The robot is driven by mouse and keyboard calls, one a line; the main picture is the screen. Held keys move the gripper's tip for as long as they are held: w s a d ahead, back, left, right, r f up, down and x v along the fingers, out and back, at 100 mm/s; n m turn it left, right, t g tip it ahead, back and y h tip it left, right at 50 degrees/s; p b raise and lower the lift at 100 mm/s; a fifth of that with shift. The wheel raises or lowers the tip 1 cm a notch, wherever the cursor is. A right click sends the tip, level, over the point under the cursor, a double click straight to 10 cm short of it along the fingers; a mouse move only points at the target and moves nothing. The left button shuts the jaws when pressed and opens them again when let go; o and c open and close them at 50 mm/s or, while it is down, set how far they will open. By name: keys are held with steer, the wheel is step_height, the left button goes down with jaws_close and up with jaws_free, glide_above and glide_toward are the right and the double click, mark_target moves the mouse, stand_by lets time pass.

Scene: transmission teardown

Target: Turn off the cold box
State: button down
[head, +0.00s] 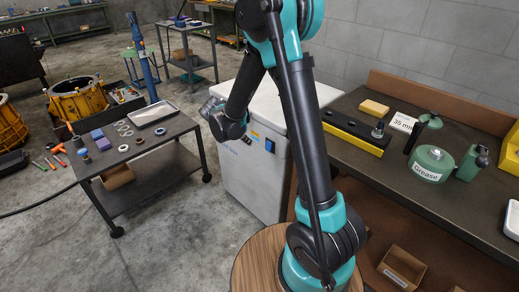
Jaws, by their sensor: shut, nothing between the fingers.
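The cold box (232,172) is a white, chest-like box standing on the floor in the middle of the head view. A blue switch (269,146) sits on its front, near the top right. I cannot tell the switch's position. My gripper (211,104) is shut and empty at the box's upper left front, left of the switch and apart from it. My arm hides part of the box's lid and right side.
A dark wheeled cart (120,160) with rings and a tray (152,113) stands to the left. A workbench (385,170) with a grease can (432,163) and a yellow-black block (355,130) stands to the right.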

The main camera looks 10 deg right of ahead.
mark_target(269, 146)
stand_by(0.3)
steer(key=w+d+r+x, duration=0.1)
steer(key=d+x, duration=0.1)
steer(key=x, duration=1)
steer(key=shift+w, duration=0.3)
steer(key=shift+d, duration=0.15)
